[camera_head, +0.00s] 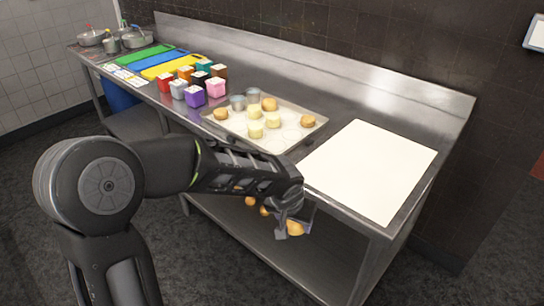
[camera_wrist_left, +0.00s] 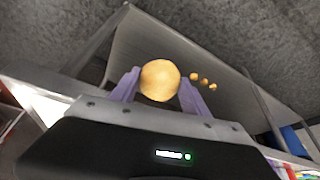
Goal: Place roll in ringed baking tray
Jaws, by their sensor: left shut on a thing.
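My left gripper (camera_head: 287,224) is in front of the table's front edge, below the tabletop. It is shut on a round golden roll (camera_head: 295,228), which shows between the two fingers in the left wrist view (camera_wrist_left: 159,80). The baking tray (camera_head: 283,149) lies on the steel table, up and left of the gripper. It has pale paper with faint ring outlines, and several rolls and pale dough pieces stand on it. My right gripper is out of view.
More rolls (camera_head: 250,201) sit on the lower shelf (camera_head: 235,222) behind the gripper; three show in the wrist view (camera_wrist_left: 204,82). A white board (camera_head: 372,168) lies right of the tray. Metal cups (camera_head: 238,102) and colored boxes (camera_head: 195,96) stand at the tray's left.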

